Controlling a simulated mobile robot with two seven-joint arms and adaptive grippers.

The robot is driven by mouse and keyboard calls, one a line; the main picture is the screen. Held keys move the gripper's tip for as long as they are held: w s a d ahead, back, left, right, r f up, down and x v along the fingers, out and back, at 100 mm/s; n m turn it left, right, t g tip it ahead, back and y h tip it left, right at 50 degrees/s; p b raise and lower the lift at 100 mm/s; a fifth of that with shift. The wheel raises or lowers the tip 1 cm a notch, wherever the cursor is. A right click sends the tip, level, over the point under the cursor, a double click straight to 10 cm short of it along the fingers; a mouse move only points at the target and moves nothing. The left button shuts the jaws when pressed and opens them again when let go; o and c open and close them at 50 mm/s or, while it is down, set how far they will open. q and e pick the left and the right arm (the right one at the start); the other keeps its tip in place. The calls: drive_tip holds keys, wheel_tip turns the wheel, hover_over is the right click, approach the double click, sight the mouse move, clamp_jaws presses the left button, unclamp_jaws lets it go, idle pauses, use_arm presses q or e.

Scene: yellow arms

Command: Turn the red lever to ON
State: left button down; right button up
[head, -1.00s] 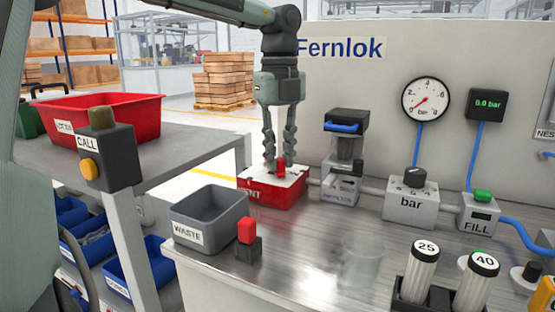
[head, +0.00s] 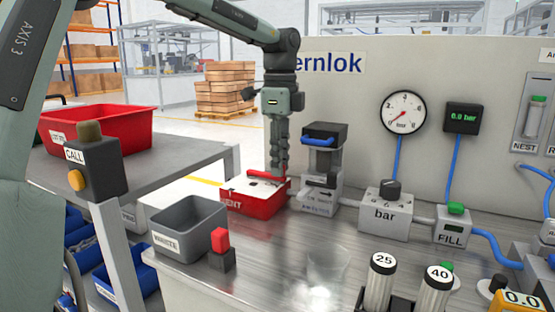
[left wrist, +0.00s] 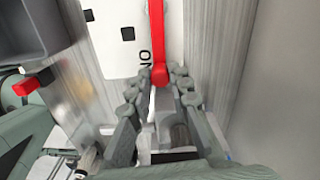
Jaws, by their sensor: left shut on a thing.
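The red lever (head: 262,173) lies low along the white top of a red box (head: 245,203) on the bench. In the left wrist view the lever (left wrist: 158,35) is a straight red bar with a rounded end, and the ON marking (left wrist: 145,55) is printed beside it on the white plate. My left gripper (head: 278,172) points down at the box's right side, fingers close together. It is shut on the lever's end; in the left wrist view the fingers (left wrist: 158,82) flank this rounded end. The fingers partly hide the lever in the head view. My right gripper is not in view.
A grey WASTE bin (head: 190,228) and a red-topped block (head: 221,248) stand in front of the box. A blue-handled device (head: 323,165) stands close on its right. The bar regulator (head: 384,213) is farther right. Bare bench lies in front of these.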

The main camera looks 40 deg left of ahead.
use_arm(q)
drive_tip(key=shift+w+r+n, duration=0.1)
drive_tip(key=shift+w+n, duration=0.05)
drive_tip(key=shift+n, duration=0.15)
drive_tip(key=c, duration=1.4)
unclamp_jaws()
wheel_tip(320, 180, up, 12)
